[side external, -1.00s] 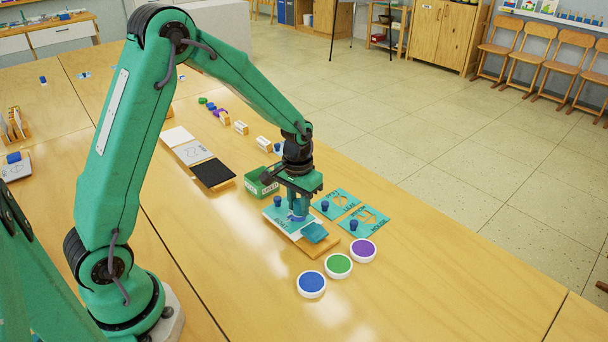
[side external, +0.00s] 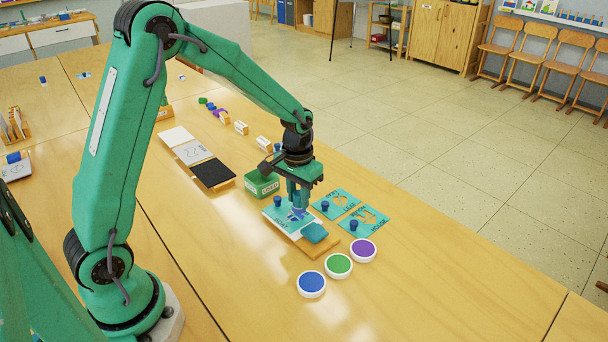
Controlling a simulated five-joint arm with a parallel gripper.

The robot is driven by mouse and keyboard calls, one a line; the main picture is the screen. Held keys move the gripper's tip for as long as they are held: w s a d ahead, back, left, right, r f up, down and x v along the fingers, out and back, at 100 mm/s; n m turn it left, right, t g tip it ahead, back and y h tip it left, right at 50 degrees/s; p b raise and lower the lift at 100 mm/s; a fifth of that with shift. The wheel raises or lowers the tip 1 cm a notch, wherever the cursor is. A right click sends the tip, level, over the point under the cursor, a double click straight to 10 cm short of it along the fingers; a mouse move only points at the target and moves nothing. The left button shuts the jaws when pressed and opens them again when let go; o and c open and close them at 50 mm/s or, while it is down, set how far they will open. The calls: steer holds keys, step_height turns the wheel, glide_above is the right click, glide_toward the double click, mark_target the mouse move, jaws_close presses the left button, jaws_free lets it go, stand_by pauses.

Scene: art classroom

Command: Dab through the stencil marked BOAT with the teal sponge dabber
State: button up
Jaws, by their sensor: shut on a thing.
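The teal stencil (side external: 280,215) under my gripper lies on white paper on a wooden board (side external: 325,248); its lettering is too small to read surely, and a blue knob (side external: 277,202) stands on it. My gripper (side external: 299,205) is over this stencil's right part, pointing down, shut on the dabber, which the fingers mostly hide. A purple-blue patch shows at the stencil opening below the fingers; I cannot tell whether the dabber touches it. A teal block or folded cloth (side external: 314,232) lies on the board's front end.
Two other teal stencils, one (side external: 330,203) and another (side external: 366,219), lie to the right. Blue (side external: 311,284), green (side external: 338,265) and purple (side external: 363,250) round pads stand in front. A green box (side external: 261,186) is behind left, near a black panel (side external: 213,173). The right front table is clear.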

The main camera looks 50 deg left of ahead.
steer(key=shift+r, duration=2.2)
steer(key=shift+a+f, duration=0.1)
steer(key=shift+f, duration=0.15)
steer(key=shift+a+f, duration=0.35)
steer(key=shift+f, duration=0.55)
steer(key=shift+a+f, duration=0.4)
steer(key=shift+f, duration=0.55)
steer(key=shift+a+f, duration=0.35)
steer(key=shift+f, duration=0.55)
steer(key=shift+f, duration=0.55)
steer(key=shift+r, duration=0.2)
step_height(320, 180, up, 7)
steer(key=shift+f, duration=0.2)
steer(key=shift+s+f, duration=0.1)
steer(key=shift+f, duration=0.1)
steer(key=shift+s+f, duration=0.4)
steer(key=shift+f, duration=0.55)
steer(key=shift+s+f, duration=0.35)
steer(key=shift+f, duration=0.55)
steer(key=shift+s+f, duration=0.4)
steer(key=shift+f, duration=0.55)
